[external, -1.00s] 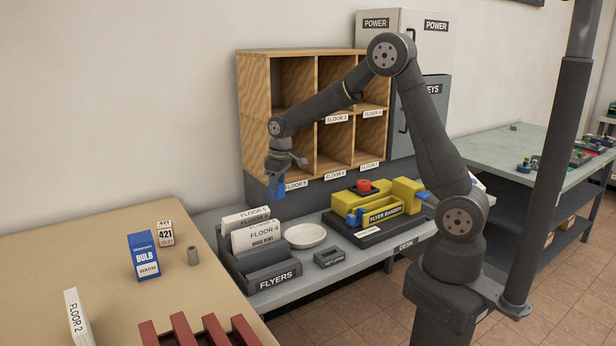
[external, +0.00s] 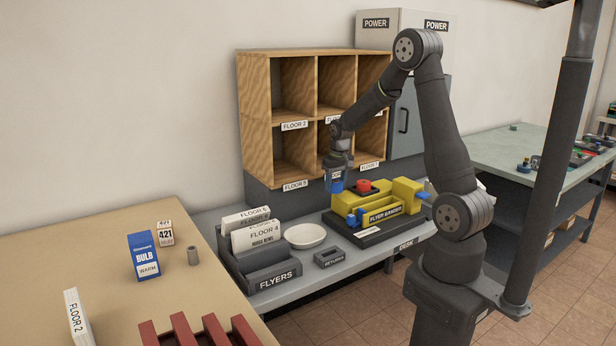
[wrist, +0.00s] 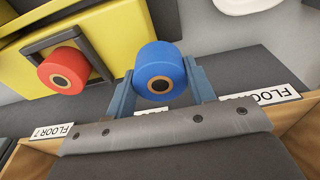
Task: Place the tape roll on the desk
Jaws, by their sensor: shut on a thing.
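My gripper (external: 336,172) is shut on a blue tape roll (external: 335,185), held in the air in front of the shelf cubbies and above the back of the grey desk (external: 368,264). In the wrist view the blue tape roll (wrist: 160,72) sits between my two fingers, with its tan core and dark hole facing the camera. A red roll (external: 364,185) sits on the yellow flyer bander (external: 378,212); the red roll (wrist: 63,70) also shows left of the blue one in the wrist view.
The wooden cubbies (external: 297,67) stand right behind my gripper. On the desk are the flyers bin (external: 278,277), a white dish (external: 305,236) and the small returns tray (external: 330,258). Bare desk shows between the tray and the bander. A tan table (external: 175,240) stands at left.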

